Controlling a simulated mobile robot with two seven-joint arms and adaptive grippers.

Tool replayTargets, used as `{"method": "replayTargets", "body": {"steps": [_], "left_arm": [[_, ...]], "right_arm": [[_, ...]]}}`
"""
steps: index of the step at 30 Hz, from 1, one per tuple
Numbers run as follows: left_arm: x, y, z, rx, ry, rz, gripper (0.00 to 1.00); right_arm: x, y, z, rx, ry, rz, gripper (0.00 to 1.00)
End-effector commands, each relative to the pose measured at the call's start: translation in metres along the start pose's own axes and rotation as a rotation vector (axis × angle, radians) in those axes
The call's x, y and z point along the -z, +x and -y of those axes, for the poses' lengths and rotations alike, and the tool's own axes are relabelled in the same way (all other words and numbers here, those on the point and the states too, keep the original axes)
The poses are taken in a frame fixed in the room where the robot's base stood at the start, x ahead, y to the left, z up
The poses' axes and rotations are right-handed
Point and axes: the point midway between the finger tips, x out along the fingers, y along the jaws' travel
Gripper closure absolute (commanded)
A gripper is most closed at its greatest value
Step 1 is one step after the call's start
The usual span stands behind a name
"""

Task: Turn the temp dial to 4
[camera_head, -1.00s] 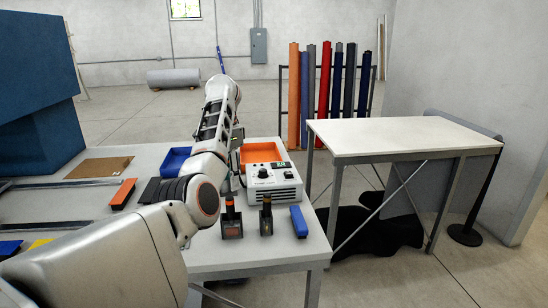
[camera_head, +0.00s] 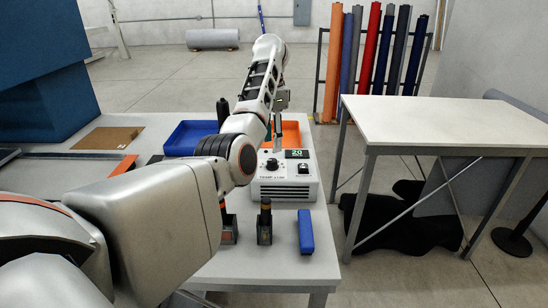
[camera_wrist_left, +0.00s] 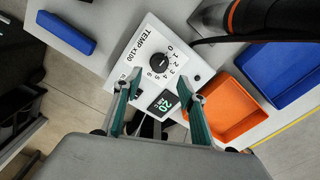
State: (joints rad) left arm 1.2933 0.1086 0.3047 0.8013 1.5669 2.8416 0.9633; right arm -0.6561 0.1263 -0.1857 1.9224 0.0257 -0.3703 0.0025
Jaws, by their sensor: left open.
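In the head view, my left arm reaches over the unit.
A white table (camera_head: 450,122) is at right, with a gap between.

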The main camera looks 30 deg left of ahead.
Motion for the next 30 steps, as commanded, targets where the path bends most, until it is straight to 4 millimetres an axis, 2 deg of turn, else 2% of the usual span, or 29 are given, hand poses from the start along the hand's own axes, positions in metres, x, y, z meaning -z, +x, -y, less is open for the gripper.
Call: {"method": "replayTargets", "body": {"steps": [8, 12, 18, 29, 30], "left_arm": [[-0.003, 0.022, -0.002, -0.006, 0.004, 0.013, 0.59], [-0.001, 0.049, -0.004, -0.009, 0.005, 0.009, 0.59], [-0.001, 0.067, -0.003, -0.007, 0.005, 0.009, 0.59], [-0.001, 0.071, -0.003, -0.007, 0.004, 0.007, 0.59], [-0.001, 0.071, -0.003, -0.007, 0.004, 0.007, 0.64]], "right_arm": [[0.005, 0.001, 0.001, 0.001, 0.001, -0.011, 0.60], [0.008, 0.006, 0.004, 0.006, 0.001, -0.032, 0.60], [0.018, 0.007, 0.012, 0.021, -0.002, -0.053, 0.60], [0.021, 0.006, 0.010, 0.019, -0.005, -0.059, 0.60], [0.020, 0.006, 0.010, 0.019, -0.006, -0.058, 0.60]]}}
